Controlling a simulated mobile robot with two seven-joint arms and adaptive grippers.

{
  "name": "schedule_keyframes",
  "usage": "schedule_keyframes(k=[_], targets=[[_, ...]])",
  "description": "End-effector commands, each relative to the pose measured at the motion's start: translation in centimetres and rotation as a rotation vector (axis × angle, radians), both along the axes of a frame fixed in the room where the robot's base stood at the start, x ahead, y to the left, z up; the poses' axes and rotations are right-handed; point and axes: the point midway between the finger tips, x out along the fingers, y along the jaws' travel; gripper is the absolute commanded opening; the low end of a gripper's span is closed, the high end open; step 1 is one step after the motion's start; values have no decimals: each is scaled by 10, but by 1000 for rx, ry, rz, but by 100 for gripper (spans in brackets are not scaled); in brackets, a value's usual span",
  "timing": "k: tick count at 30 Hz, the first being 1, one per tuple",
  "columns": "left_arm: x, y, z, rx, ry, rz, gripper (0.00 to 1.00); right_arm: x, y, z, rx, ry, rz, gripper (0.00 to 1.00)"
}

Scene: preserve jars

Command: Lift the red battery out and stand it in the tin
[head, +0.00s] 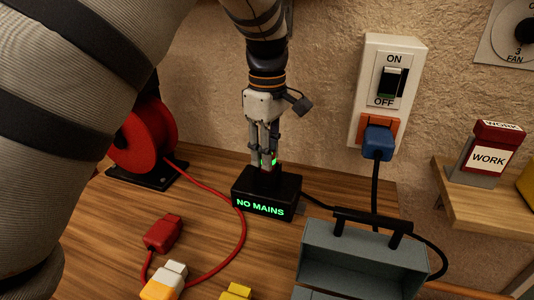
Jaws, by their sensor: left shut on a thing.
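My left gripper (265,155) points down at the top of a black box (262,207) with green "NO MAINS" lettering. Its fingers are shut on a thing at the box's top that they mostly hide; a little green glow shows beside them. I see no clear red battery there. A red-and-grey block labelled "WORK" (488,153) stands on the right shelf; I cannot tell if it is the battery. A grey-blue metal box (365,258) with a black handle, perhaps the tin, sits front right of the black box. My right gripper is not in view.
A red cable reel (145,138) stands at left; its cable reaches a red connector (163,233) and an orange-white plug (164,280). A blue plug (378,142) sits in the wall outlet below a switch (391,82). A black cable runs behind the grey-blue box.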

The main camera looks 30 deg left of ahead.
Motion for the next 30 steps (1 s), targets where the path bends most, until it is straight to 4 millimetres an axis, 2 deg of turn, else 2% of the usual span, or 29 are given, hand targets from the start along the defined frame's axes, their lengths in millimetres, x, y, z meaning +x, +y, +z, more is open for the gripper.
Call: schedule_keyframes(k=[21,30], targets=[[0,0,39,1,-3,0,0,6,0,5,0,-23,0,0],[0,0,42,1,-2,0,0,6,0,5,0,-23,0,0]])
